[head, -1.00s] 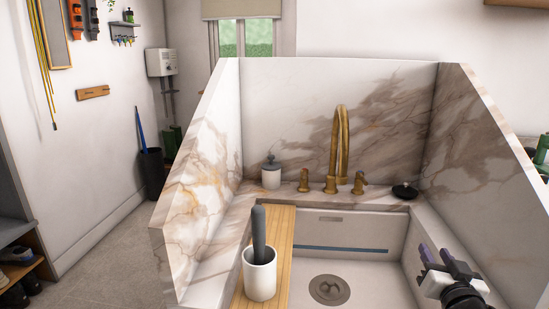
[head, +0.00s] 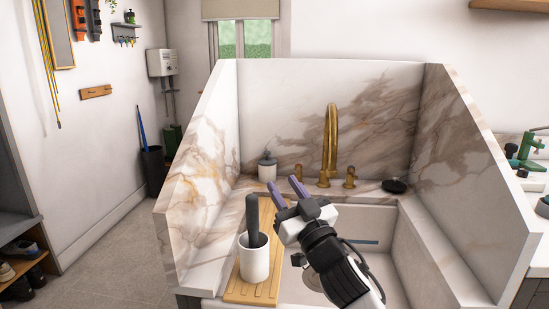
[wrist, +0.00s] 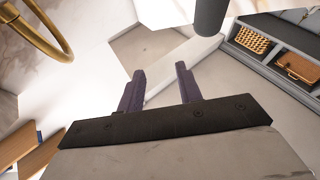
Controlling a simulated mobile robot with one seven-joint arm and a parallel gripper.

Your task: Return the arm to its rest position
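My gripper (head: 288,187) is above the sink in the head view, with its purple fingers pointing up and to the left. In the wrist view the two fingers (wrist: 160,88) stand apart with nothing between them, so it is open and empty. My arm reaches in from the lower right over the sink basin (head: 300,290). A white cup (head: 254,262) holding a dark grey handled tool (head: 252,218) stands on the wooden board (head: 268,228), left of my gripper and apart from it.
A brass faucet (head: 331,150) rises behind my gripper. A lidded jar (head: 267,170) and a black stopper (head: 395,186) sit on the back ledge. Tall marble walls enclose the sink at left, back and right. Open floor (head: 115,255) lies to the left.

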